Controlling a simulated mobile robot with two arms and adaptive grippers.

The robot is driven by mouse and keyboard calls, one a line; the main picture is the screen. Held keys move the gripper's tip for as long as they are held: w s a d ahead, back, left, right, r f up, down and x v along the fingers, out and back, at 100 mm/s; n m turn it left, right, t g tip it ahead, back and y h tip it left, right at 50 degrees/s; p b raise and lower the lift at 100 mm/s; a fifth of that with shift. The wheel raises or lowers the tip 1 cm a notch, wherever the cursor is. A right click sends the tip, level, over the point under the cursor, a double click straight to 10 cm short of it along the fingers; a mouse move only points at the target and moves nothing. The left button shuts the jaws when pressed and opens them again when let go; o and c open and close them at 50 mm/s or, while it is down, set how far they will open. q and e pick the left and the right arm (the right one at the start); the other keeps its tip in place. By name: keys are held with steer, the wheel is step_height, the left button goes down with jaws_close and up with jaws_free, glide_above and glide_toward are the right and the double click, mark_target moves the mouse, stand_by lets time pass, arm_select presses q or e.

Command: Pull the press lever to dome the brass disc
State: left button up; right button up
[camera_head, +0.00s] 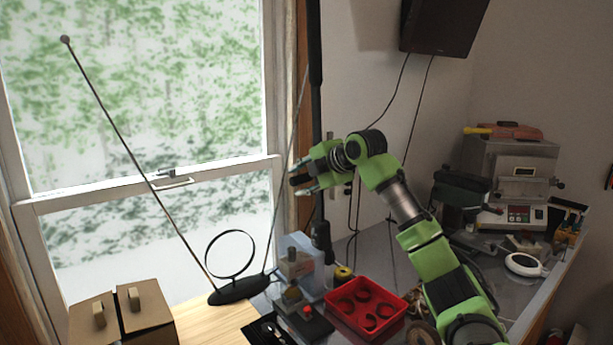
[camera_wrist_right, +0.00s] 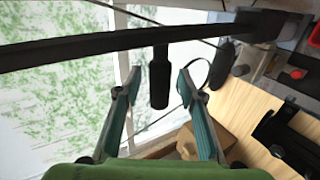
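My right gripper (camera_head: 303,181) is raised in front of the window frame, at the tall black press lever (camera_head: 317,120). In the right wrist view my right gripper (camera_wrist_right: 157,80) is open, with its two teal fingers apart. A thick black grip (camera_wrist_right: 159,80) shows between the fingertips in the picture; I cannot tell whether they touch it. A long dark bar (camera_wrist_right: 90,48) crosses above the fingers there. The lever runs down to a thick lower end (camera_head: 322,242) beside a clear-sided device (camera_head: 297,262). I cannot make out the brass disc. My left gripper is not in view.
A red tray (camera_head: 347,315) with dark rings stands on the grey bench, near a red button (camera_head: 308,310). An antenna base (camera_head: 238,291) and cardboard box (camera_head: 150,312) stand at left. A machine (camera_head: 520,170) is at the right.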

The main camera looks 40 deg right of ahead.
steer(key=shift+s, duration=0.1)
jaws_close()
steer(key=shift+s+f+b, duration=0.2)
steer(key=shift+s+b, duration=0.15)
steer(key=shift+b, duration=0.1)
steer(key=s, duration=0.1)
steer(key=s+b, duration=0.2)
steer(key=shift+s+a, duration=0.3)
